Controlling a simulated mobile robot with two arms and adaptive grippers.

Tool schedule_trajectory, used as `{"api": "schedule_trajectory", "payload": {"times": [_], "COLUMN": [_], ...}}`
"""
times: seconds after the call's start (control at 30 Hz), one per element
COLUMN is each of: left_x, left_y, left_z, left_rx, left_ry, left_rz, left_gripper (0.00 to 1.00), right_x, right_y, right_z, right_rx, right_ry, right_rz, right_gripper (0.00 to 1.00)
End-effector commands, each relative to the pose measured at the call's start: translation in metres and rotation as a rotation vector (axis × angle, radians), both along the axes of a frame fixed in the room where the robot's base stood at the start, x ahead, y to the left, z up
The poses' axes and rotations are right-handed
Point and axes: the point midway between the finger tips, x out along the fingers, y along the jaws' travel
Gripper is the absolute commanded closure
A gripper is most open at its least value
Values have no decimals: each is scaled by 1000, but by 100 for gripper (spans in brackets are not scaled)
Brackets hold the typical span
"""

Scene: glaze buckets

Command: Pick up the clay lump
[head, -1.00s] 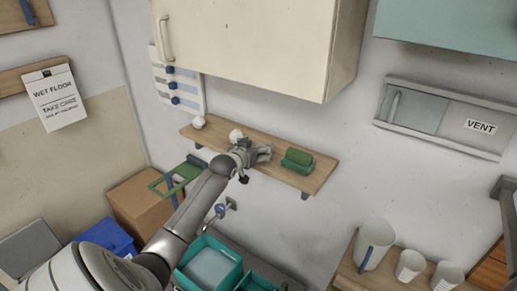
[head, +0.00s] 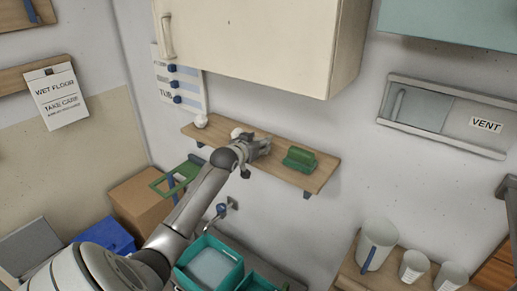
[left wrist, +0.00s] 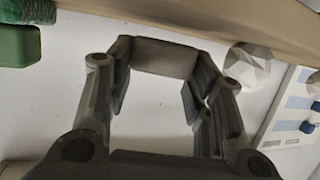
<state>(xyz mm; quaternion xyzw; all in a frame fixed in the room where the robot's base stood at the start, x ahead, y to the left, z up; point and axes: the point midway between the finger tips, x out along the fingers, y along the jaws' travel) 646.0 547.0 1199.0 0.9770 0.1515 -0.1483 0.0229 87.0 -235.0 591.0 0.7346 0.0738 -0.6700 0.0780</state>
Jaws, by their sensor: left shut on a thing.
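My left gripper (head: 264,145) is at the wall shelf in the head view, between a white faceted lump and a green block. In the left wrist view, my left gripper (left wrist: 163,75) has its fingers closed around a smooth grey block, which I take to be the clay lump (left wrist: 165,58). It sits between the fingertips, close to the shelf edge; whether it touches the shelf I cannot tell. In the head view the gripper and arm mostly hide it. My right gripper is not in view.
The wooden shelf (head: 310,182) holds the green block (head: 299,159), the white faceted lump (head: 236,132) and another white lump (head: 201,121) at its left end. A cream cabinet (head: 255,45) hangs above. Teal tubs (head: 210,262) stand below.

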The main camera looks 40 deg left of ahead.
Motion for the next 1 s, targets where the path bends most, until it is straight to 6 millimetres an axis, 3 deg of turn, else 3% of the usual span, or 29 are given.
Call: {"api": "schedule_trajectory", "payload": {"times": [0.1,0.47,0.8,1.0], "left_x": [-1,-48,-101,-121], "left_y": [0,-20,-42,-50], "left_z": [15,74,99,109], "left_rx": [5,7,3,2], "left_ry": [-7,-7,-4,-4], "left_rz": [-1,-1,-1,0], "left_gripper": [77,77,77,77], "right_x": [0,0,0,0], "right_y": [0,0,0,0], "right_z": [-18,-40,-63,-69], "right_rx": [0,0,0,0], "right_ry": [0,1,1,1], "right_rz": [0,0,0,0], "right_gripper": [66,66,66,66]}}
